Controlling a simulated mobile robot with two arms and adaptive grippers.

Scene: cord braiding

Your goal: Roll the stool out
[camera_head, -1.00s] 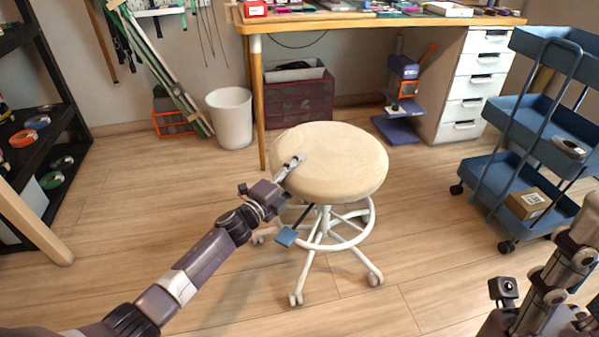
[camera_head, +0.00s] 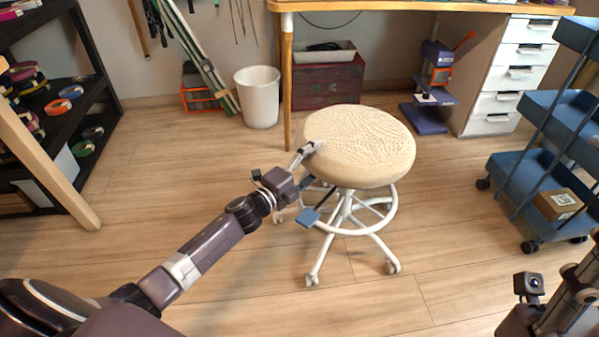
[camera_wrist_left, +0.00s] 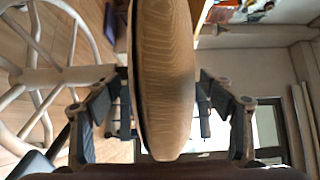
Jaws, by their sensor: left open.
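The stool has a round cream seat (camera_head: 365,143), a white foot ring and white legs on casters (camera_head: 392,267). It stands on the wooden floor in front of the desk. My left gripper (camera_head: 311,166) is at the seat's near left edge. In the left wrist view the seat's rim (camera_wrist_left: 165,75) stands between the two spread fingers, one on each side. Gaps seem to show beside the rim, and I cannot tell whether either finger touches it. A blue paddle (camera_head: 308,217) on a dark rod shows below the seat. Only part of my right arm shows; its fingers are outside the frame.
The desk (camera_head: 400,6) stands behind the stool, with white drawers (camera_head: 515,75) at its right. A white bin (camera_head: 258,98) stands left of the desk leg. A blue cart (camera_head: 520,180) is at the right, black shelving (camera_head: 70,95) at the left. The floor around the stool is mostly clear.

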